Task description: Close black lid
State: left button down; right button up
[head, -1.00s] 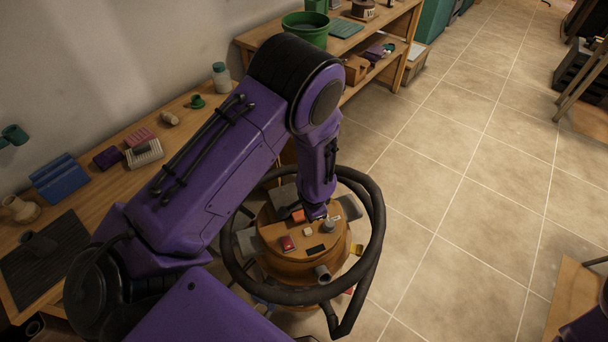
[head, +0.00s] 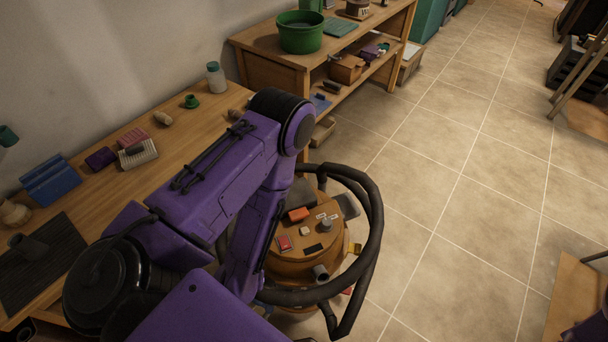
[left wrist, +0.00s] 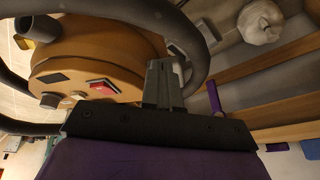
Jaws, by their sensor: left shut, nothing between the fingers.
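A round orange-brown drum (head: 290,268) stands on the floor with a thick black hose looped around it; it also shows in the left wrist view (left wrist: 100,48). A dark grey flap (head: 301,192) stands at its far side and another grey flap (head: 347,206) at its right. A small black plate (head: 313,247) lies on its top and seems flat. I cannot tell which of these is the black lid. My left gripper (left wrist: 164,84) is shut and empty beside the drum in the left wrist view. In the head view it is hidden behind my arm. My right gripper is out of view.
The black hose (head: 372,215) arches around the drum's right side. A wooden workbench (head: 190,125) with small items runs along the wall at the left. A shelf unit with a green bucket (head: 300,32) stands behind. The tiled floor (head: 440,180) to the right is clear.

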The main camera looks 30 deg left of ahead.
aim_at(301, 196)
jog(key=z, duration=1.65)
jog(key=k, duration=0.65)
jog(key=u, duration=1.1)
